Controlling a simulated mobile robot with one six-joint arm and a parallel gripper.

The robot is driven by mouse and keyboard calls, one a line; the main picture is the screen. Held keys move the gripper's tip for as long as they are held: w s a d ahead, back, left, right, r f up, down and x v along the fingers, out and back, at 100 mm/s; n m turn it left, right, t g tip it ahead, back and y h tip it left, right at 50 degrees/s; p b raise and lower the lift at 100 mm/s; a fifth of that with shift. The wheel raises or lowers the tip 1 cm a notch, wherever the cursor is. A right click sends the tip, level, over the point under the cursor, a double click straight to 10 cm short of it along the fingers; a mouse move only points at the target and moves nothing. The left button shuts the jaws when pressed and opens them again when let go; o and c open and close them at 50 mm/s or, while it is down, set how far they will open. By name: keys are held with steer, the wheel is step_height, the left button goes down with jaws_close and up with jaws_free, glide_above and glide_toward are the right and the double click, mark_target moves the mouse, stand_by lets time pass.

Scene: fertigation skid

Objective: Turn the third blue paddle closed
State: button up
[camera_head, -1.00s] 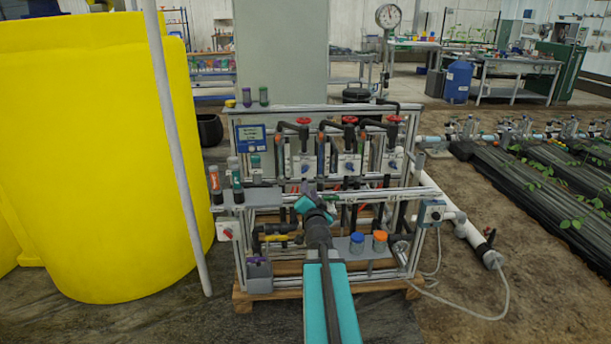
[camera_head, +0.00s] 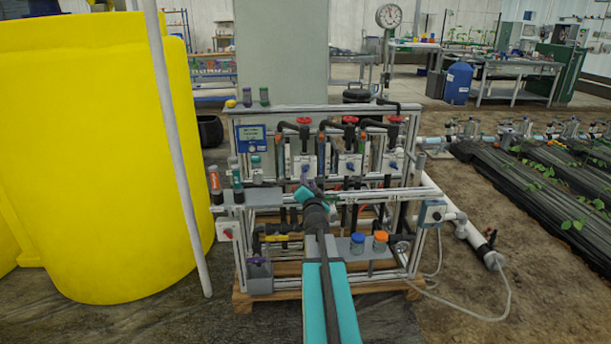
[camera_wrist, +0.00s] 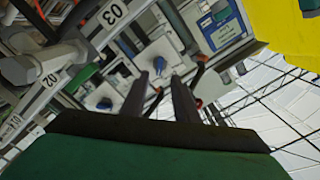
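Three white valve blocks with small blue paddles sit in a row on the skid in the head view: left, middle (camera_head: 349,167) and right. The rightmost blue paddle (camera_head: 393,165) is small, and its exact angle is hard to tell. In the wrist view, blue paddles (camera_wrist: 122,69) show on pale blocks beyond the fingers, with another blue paddle (camera_wrist: 104,103) lower left; which one is third is unclear. My gripper (camera_wrist: 160,78) has two dark fingers apart with nothing between them. In the head view its fingers are mostly hidden by my arm, near the left block.
Red-handled valves (camera_head: 349,120) and black pipes stand above the blocks. Metal rails (camera_head: 330,180) cross in front. Blue and orange capped jars (camera_head: 357,244) stand on a lower shelf. A yellow tank (camera_head: 90,160) is at left.

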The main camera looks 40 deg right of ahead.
mark_target(305, 170)
steer(key=shift+b+x, duration=0.5)
steer(key=shift+x, duration=3.5)
jaws_close()
steer(key=shift+a, duration=0.1)
